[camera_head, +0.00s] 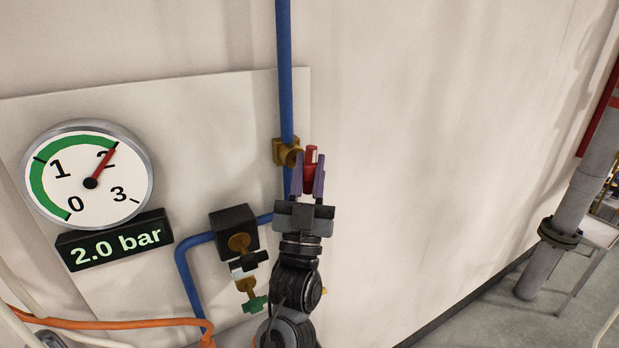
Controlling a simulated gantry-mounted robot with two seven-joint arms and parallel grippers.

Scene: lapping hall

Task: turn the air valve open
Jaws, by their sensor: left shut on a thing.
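The air valve has a brass body (284,150) on a vertical blue pipe (284,70) in the head view. Its red handle (311,155) sticks up between the fingers of my left gripper (310,178). The gripper is shut on the handle, with one purple finger on each side. My left gripper and wrist hide the pipe below the valve. A round gauge (75,190) at the left has its red needle near 2, and the display (116,241) under it reads 2.0 bar. My right gripper is not in view.
A black block (233,229) with brass fittings and a green part (256,304) is left of my wrist. An orange hose (110,323) runs along the lower left. The wall right of the valve is bare. A grey pipe (580,190) stands at the far right.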

